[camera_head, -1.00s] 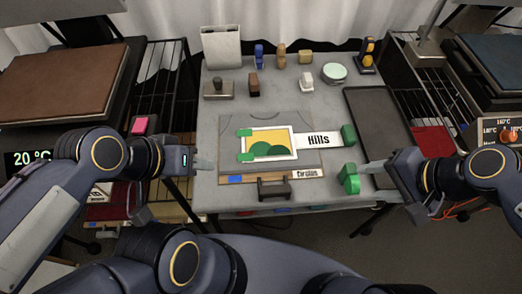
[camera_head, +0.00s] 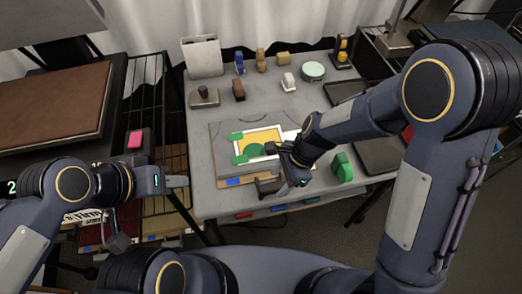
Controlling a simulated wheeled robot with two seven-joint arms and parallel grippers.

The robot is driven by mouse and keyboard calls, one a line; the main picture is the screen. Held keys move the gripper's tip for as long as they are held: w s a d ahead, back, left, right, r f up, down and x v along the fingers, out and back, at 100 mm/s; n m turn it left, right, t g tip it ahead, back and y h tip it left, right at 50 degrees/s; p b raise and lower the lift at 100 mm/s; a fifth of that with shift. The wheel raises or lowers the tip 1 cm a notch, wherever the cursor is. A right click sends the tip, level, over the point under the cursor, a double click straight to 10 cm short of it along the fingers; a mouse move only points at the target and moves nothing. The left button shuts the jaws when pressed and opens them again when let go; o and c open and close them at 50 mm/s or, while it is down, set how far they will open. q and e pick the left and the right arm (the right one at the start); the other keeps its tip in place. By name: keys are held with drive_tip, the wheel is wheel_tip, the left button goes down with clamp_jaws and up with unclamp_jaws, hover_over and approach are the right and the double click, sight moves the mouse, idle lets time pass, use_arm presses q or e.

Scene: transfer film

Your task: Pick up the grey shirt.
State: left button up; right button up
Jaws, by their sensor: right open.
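The grey shirt (camera_head: 262,122) lies flat on the grey table, with a white-framed yellow and green picture (camera_head: 262,137) on it. Green blocks (camera_head: 240,159) sit at the picture's left edge. My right gripper (camera_head: 284,164) is open over the shirt's lower right part, near the picture's lower right corner. The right arm hides the shirt's right side and most of the "Hills" label. I cannot tell whether the gripper touches the cloth. My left gripper (camera_head: 177,182) is left of the table's front left corner, away from the shirt; its jaw opening is unclear.
A dark stand (camera_head: 268,187) is at the table's front, close to my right gripper. Green blocks (camera_head: 342,168) stand to the right. Stamps, small blocks and a round tin (camera_head: 313,70) line the back. A brown-topped press (camera_head: 55,110) is at the left. The table's left front is clear.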

sight(274, 185)
drive_tip(key=x, duration=0.4)
drive_tip(key=shift+a, duration=0.1)
clamp_jaws()
